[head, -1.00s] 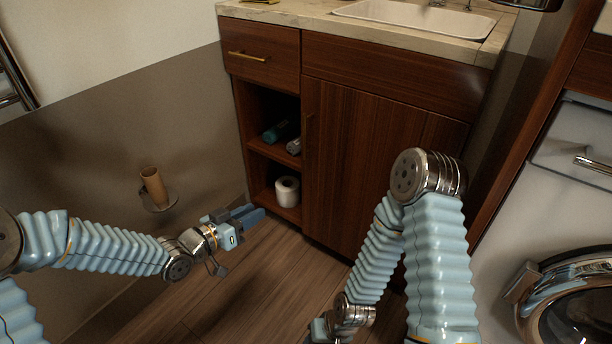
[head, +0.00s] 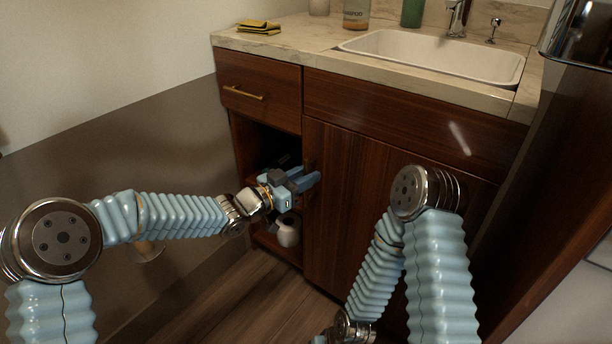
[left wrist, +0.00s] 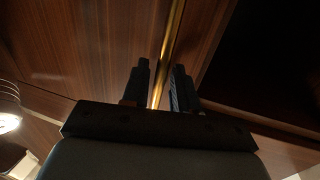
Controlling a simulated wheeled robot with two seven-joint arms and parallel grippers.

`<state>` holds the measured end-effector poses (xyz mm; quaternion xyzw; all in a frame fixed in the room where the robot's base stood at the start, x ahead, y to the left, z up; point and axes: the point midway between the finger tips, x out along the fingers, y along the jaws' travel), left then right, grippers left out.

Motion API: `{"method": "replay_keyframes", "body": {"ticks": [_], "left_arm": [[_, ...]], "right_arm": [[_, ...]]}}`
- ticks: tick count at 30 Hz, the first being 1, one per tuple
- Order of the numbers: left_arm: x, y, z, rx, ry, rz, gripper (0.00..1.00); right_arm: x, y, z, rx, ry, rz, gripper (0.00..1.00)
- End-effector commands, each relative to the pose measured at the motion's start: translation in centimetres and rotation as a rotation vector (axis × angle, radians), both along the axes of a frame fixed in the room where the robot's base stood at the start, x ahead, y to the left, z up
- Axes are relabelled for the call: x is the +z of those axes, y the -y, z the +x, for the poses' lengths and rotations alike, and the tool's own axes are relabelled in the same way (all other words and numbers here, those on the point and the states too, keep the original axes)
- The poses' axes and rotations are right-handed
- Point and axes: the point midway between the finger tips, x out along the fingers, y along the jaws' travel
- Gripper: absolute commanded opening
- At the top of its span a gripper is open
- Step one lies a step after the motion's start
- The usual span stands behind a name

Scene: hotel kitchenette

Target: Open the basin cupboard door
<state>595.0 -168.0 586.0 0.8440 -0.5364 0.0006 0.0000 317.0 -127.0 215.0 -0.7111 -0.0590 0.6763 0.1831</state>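The basin cupboard door (head: 345,215) is a dark reddish-brown wood panel under the basin, and it looks shut. Its upright brass handle (left wrist: 172,45) shows in the left wrist view, running between the two fingers of my left gripper (left wrist: 160,88). The fingers are apart, one on each side of the handle, and I see no clear grip on it. In the head view my left gripper (head: 306,180) is at the door's left edge and hides much of the handle. My right arm hangs in front of the door's right part; its gripper is below the frame.
Left of the door is an open shelf with a white paper roll (head: 288,232). Above the shelf is a drawer with a brass handle (head: 243,93). The stone counter (head: 300,38) carries the basin (head: 435,55), a folded yellow cloth (head: 260,28) and bottles. Floor (head: 245,300) shows below.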

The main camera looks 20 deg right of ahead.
Motion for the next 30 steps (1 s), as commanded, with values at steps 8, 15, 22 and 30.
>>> {"method": "replay_keyframes", "body": {"ticks": [8, 15, 22, 30], "left_arm": [[-0.05, 0.35, 0.22, 0.001, -0.001, 0.000, 0.28], [-0.05, 0.34, 0.20, 0.001, -0.001, 0.000, 0.01], [-0.04, 0.33, 0.20, 0.001, -0.001, 0.000, 0.00], [-0.27, 0.78, -0.24, 0.001, -0.001, 0.000, 0.00]], "right_arm": [[0.00, 0.00, 0.01, 0.000, 0.000, 0.000, 0.43], [0.00, 0.00, 0.01, 0.000, 0.000, 0.000, 0.43], [0.00, 0.00, 0.01, 0.000, 0.000, 0.000, 0.43], [-0.71, -0.04, 0.00, 0.000, -0.001, 0.001, 0.43]]}}
